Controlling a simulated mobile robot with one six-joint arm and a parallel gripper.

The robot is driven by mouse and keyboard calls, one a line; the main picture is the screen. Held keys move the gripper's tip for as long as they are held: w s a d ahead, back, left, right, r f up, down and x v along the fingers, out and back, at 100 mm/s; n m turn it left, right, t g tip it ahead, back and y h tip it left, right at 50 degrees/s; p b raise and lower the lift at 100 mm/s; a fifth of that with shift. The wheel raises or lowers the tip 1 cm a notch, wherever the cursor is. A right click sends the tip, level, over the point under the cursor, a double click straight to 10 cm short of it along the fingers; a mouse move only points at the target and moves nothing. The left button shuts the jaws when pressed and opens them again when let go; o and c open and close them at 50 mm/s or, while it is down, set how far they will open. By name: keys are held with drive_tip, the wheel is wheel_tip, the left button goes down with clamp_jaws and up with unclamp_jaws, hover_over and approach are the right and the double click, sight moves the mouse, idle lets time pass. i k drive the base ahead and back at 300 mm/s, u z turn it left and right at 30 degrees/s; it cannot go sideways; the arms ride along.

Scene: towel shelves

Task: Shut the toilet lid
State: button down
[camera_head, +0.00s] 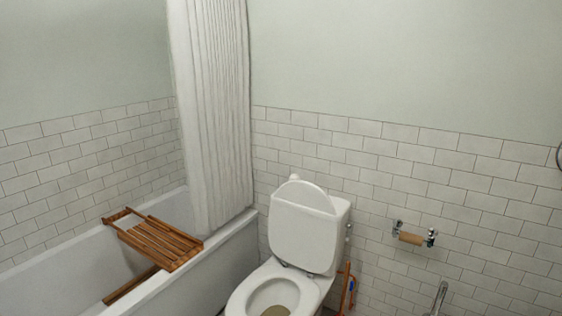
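The white toilet stands against the tiled wall at the bottom middle. Its lid (301,239) is up, standing nearly upright against the front of the tank (341,210). The seat ring (241,296) lies flat on the bowl, and the bowl opening (275,292) is uncovered. The front of the bowl is cut off by the lower picture edge. My gripper is not in view.
A white bathtub (230,246) with a wooden rack (160,243) across it and a shower curtain (213,115) is left of the toilet. A paper roll holder (411,238) is on the right wall. Orange-brown items (346,288) stand beside the toilet.

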sight(303, 224)
drive_tip(key=z, duration=0.25)
drive_tip(key=i, duration=0.9)
drive_tip(key=u, duration=0.35)
